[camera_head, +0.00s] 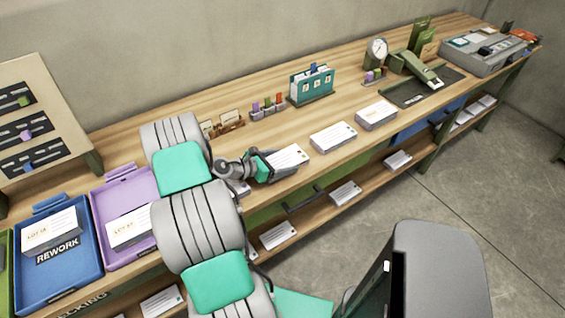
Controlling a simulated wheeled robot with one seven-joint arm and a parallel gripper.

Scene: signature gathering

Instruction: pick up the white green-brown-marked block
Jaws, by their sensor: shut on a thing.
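My gripper (275,165) is over the workbench, near its front edge, and is shut on a white block (290,156) with small dark markings. Its fingers lie along the block's sides; the colours of the markings are too small to make out. Whether the block touches the bench or is lifted cannot be told. Two similar white blocks lie to the right on the bench, one close by (333,137) and one farther (376,115). Another white piece (238,187) is partly hidden below my wrist.
A blue REWORK tray (62,286) and a purple tray (118,183), each with a white block, stand at left. Behind my gripper are small coloured stamps (268,107) and a green card holder (313,87). A lower shelf holds several white blocks.

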